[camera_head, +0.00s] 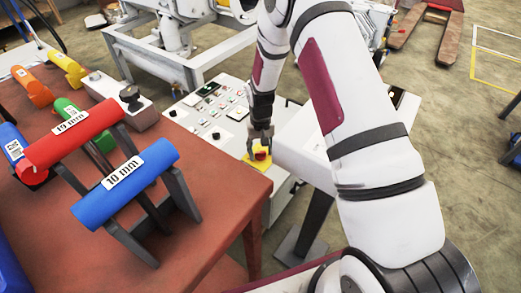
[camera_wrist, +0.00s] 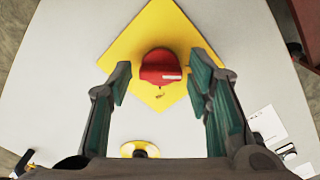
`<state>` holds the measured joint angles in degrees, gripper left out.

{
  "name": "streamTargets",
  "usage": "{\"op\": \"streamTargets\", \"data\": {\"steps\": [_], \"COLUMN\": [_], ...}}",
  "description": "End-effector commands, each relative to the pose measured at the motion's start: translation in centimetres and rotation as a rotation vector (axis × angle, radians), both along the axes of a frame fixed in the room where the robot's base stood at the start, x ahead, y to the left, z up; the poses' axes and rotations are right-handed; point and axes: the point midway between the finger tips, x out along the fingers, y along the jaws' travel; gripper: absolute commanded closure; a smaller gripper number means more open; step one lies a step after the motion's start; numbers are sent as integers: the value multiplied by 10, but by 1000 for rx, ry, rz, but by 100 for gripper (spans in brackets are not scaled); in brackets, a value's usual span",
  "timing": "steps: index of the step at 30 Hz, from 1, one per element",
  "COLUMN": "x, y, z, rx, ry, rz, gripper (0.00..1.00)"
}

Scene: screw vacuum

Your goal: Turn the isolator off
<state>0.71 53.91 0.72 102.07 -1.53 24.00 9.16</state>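The isolator is a red rotary knob (camera_wrist: 161,66) with a white mark on its right side, set on a yellow diamond plate (camera_wrist: 205,38) on a pale panel. In the head view the red knob (camera_head: 261,155) and yellow plate (camera_head: 252,163) sit at the panel's near end. My gripper (camera_wrist: 158,85) is open, with one green-padded finger on each side of the knob and a visible gap to it. In the head view my gripper (camera_head: 260,138) points down right above the knob. Whether the fingertips reach knob depth is unclear.
A control panel (camera_head: 205,112) with several buttons lies behind the knob. A red-brown table (camera_head: 215,225) at left holds blue (camera_head: 125,185) and red (camera_head: 70,138) handles marked in mm. A small yellow ring with a dark centre (camera_wrist: 140,149) is below the knob in the wrist view.

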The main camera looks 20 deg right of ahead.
Motion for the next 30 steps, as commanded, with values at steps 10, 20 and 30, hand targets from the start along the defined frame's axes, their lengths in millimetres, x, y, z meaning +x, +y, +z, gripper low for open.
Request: {"op": "streamTargets", "data": {"steps": [10, 20, 30], "x": [0, 1, 0], "y": [0, 0, 0], "z": [2, 54, 110], "rx": [1, 0, 1], "ry": [0, -5, -1], "rz": [-1, -1, -1], "gripper": [47, 47, 47]}}
